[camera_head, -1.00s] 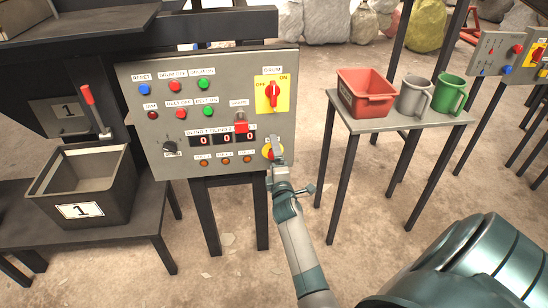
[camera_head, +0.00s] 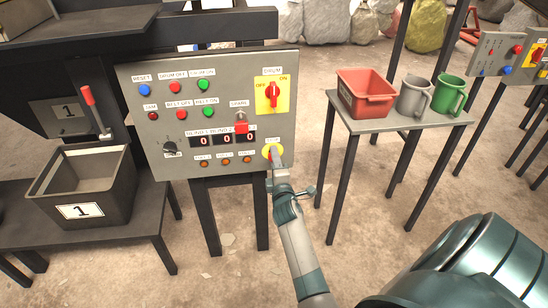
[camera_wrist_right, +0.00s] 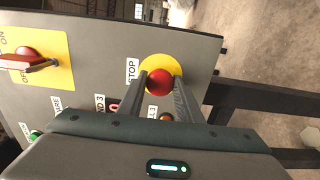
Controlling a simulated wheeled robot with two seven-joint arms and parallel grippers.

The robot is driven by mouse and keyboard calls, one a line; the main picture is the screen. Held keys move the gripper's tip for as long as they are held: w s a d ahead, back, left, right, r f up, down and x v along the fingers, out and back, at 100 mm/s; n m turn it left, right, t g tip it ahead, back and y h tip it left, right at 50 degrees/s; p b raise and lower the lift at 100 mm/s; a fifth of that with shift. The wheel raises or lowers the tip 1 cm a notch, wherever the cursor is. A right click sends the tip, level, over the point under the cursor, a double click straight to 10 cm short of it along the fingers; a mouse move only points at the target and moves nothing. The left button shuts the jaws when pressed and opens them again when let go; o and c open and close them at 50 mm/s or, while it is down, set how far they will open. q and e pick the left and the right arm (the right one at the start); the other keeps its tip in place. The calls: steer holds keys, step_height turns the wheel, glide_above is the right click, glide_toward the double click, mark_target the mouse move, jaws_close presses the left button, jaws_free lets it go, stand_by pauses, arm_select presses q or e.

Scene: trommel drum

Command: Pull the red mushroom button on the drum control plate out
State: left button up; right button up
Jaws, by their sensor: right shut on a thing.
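The red mushroom button (camera_wrist_right: 159,82) sits on a round yellow backing (camera_wrist_right: 160,64) labelled STOP on the grey control plate (camera_head: 140,100). My right gripper (camera_wrist_right: 160,84) is at the button, with one finger on each side of its red head, shut on it. In the head view my right gripper (camera_head: 275,160) covers most of the button, and the yellow backing (camera_head: 267,150) shows beside the fingers. My left gripper is not in view.
A red rotary switch on a yellow plate (camera_head: 266,104) is above the button. Round lamps and buttons fill the plate's left. A small table (camera_head: 400,124) with a red bin (camera_head: 367,92) and two mugs stands to the right.

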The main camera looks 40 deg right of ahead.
steer(key=shift+s+a+f, duration=0.25)
steer(key=shift+s, duration=0.2)
stand_by(0.4)
steer(key=o, duration=2.2)
steer(key=shift+r, duration=0.2)
steer(key=p+v, duration=0.2)
steer(key=v, duration=0.6)
steer(key=shift+r, duration=0.1)
